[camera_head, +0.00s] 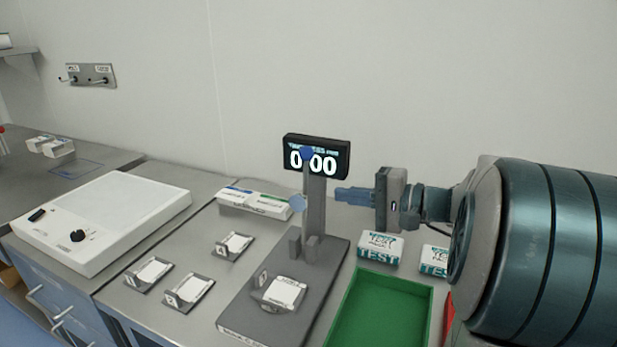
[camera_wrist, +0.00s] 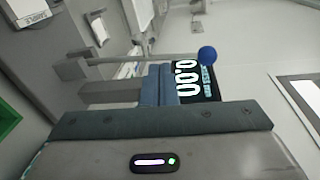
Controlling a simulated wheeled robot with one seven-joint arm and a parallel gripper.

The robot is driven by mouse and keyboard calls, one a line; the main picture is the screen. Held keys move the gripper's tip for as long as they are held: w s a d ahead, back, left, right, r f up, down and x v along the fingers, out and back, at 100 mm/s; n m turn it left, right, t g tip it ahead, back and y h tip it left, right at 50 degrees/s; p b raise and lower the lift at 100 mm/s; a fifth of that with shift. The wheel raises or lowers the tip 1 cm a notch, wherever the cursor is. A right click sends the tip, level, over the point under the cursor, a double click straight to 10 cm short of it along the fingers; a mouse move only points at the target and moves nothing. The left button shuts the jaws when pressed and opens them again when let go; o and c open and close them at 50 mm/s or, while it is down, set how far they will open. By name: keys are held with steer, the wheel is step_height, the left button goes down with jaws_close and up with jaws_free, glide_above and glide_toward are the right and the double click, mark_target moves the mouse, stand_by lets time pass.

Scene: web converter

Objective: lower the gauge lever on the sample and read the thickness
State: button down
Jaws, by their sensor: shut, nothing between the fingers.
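The thickness gauge has a grey base (camera_head: 318,282), an upright post and a black display (camera_head: 330,168) showing 0.00. The display also appears sideways in the wrist view (camera_wrist: 188,82). A dark blue ball (camera_head: 307,153) overlaps the display; the wrist view shows the blue ball (camera_wrist: 207,54) at the end of a grey rod (camera_wrist: 120,64). A paler blue ball (camera_head: 297,203) appears lower, left of the post; its attachment is unclear. A white sample (camera_head: 284,292) lies on the gauge base. My gripper (camera_head: 340,195) is shut and empty, right of the post; its fingers (camera_wrist: 157,85) show near the display.
A green tray (camera_head: 412,300) and test boxes (camera_head: 380,245) lie right of the gauge. Several small sample holders (camera_head: 150,272) lie to its left, beside a white device with a knob (camera_head: 105,215). Flat cartons (camera_head: 254,203) lie behind. A wall stands behind the bench.

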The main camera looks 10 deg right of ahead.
mark_target(303, 200)
steer(key=w+a+r+t+p, duration=0.1)
steer(key=w+a, duration=0.3)
steer(key=w, duration=0.4)
steer(key=shift+w+r+m+t+p, duration=0.2)
steer(key=shift+m+t+p, duration=0.1)
steer(key=shift+m+t, duration=0.15)
steer(key=shift+s+f+b, duration=0.1)
steer(key=shift+s+b, duration=0.05)
steer(key=shift+b, duration=0.25)
